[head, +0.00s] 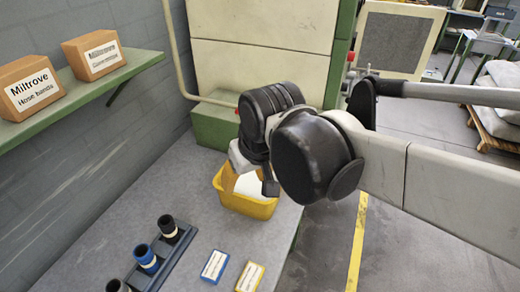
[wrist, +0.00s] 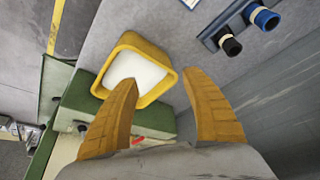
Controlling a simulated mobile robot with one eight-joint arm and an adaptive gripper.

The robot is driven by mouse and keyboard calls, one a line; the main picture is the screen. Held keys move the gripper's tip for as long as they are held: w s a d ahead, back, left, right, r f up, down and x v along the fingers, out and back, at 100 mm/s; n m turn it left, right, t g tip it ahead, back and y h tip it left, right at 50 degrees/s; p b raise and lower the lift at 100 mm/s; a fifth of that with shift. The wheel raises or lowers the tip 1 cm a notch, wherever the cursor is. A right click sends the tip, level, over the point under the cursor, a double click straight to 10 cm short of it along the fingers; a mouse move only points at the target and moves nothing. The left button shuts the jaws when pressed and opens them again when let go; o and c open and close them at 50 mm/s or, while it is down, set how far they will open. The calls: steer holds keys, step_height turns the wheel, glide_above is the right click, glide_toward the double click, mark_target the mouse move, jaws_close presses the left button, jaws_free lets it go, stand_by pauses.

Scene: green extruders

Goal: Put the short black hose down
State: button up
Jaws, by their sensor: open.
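A short black hose (head: 169,229) with a pale band stands upright in the far end of a dark rack (head: 153,262). In the wrist view the black hose (wrist: 231,46) shows at the upper right. My gripper (wrist: 160,80) is open, with its two orange-brown fingers apart and nothing visible between them. In the head view my gripper (head: 262,175) is over the yellow bin (head: 248,206), well apart from the rack. The bin has a white inside, and I see no hose in it. My arm hides part of the bin in the head view.
A blue hose (head: 146,258) and a dark grey one (head: 117,286) stand in the same rack. Blue (head: 214,266) and yellow (head: 250,276) labelled cards lie on the bench. A green shelf (head: 90,95) with cardboard boxes runs along the left wall. Bare bench lies between rack and bin.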

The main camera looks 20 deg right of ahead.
steer(key=s+d+f+m+t+h, duration=0.1)
steer(key=s+d+m+t, duration=0.1)
steer(key=s+d, duration=0.4)
steer(key=shift+d+f+t, duration=0.35)
steer(key=shift+d+t, duration=0.05)
steer(key=shift+d, duration=0.65)
